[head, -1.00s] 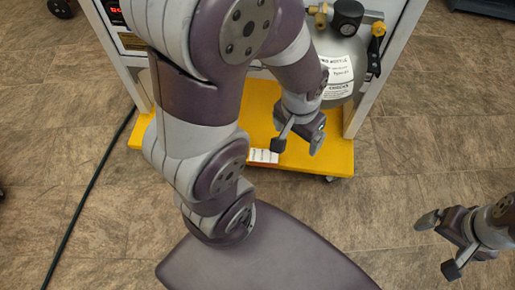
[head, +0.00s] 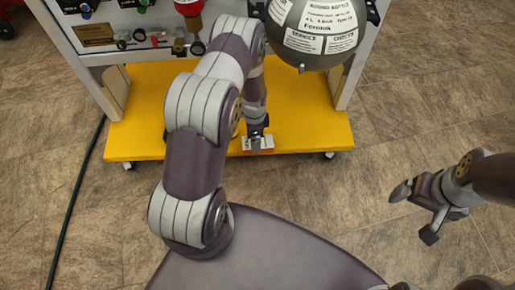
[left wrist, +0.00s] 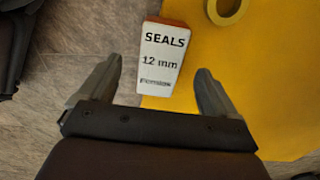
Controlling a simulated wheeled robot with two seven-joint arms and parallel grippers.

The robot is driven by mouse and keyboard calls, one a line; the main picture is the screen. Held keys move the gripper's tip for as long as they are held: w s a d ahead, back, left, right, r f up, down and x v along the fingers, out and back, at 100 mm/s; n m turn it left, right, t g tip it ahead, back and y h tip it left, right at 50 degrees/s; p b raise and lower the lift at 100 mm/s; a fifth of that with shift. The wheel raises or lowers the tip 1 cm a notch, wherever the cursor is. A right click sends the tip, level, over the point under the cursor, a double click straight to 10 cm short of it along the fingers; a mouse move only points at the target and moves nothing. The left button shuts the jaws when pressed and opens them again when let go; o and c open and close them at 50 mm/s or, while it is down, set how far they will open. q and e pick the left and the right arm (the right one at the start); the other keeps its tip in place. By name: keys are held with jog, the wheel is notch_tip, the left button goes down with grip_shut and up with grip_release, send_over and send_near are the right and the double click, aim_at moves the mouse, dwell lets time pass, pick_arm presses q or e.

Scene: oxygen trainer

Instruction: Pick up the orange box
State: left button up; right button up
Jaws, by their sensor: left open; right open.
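The orange box shows in the left wrist view (left wrist: 160,58) with a white label reading "SEALS 12 mm" and orange-brown edges. It lies at the edge of the yellow base (head: 310,135). In the head view the box (head: 264,145) is small and partly hidden by my left gripper (head: 256,134). My left gripper is open; in the left wrist view its two fingers (left wrist: 159,68) are to either side of the box's near part, with gaps on both sides. I cannot tell the height between them. My right gripper (head: 412,213) is open and empty over the floor at right.
A trainer frame stands on the yellow base, with a round grey bottle (head: 317,28) hanging above and right of my left gripper. Valves and a red part (head: 188,7) sit at its upper left. A yellow ring (left wrist: 228,8) lies beyond the box. The tiled floor at right is clear.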

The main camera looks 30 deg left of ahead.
pick_arm(q)
notch_tip(320, 180, down, 6)
jog(key=b, duration=0.4)
jog(key=shift+r, duration=0.25)
jog(key=c, duration=1.1)
